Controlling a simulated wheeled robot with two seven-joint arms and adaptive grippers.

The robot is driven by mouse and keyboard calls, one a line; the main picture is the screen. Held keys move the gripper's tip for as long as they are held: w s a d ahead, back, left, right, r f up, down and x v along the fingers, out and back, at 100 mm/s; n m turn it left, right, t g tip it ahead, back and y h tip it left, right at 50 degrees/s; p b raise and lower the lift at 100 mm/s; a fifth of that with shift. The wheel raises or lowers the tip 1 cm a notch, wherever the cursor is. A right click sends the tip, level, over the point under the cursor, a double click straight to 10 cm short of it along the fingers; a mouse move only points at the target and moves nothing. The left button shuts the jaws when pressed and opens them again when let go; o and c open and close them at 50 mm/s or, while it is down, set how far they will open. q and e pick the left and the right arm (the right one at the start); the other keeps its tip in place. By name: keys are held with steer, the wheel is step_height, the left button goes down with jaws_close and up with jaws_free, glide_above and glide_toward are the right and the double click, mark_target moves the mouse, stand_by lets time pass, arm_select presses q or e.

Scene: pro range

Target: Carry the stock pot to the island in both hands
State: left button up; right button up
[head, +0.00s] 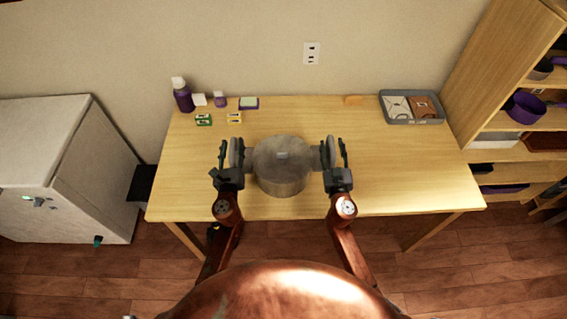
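A grey metal stock pot (282,180) with a lid stands upright at the front middle of the wooden table (410,180). My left gripper (230,153) is at the pot's left side, its fingers pointing toward the wall and spread apart. My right gripper (337,153) is at the pot's right side in the same pose, its fingers also apart. The inner finger of each is close beside the pot's side handle; whether they touch is too small to tell. The handles are partly hidden by the grippers. No island can be made out in this view.
A purple bottle (183,97) and several small items stand at the table's back left. A grey tray (411,121) with packets lies at the back right. A white cabinet (50,165) stands left, wooden shelves (507,80) right. The table's right half is mostly clear.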

arm_select(q)
steer(key=shift+c, duration=0.5)
arm_select(e)
steer(key=shift+c, duration=0.5)
arm_select(q)
jaws_close()
arm_select(e)
jaws_close()
arm_select(q)
steer(key=shift+r, duration=0.1)
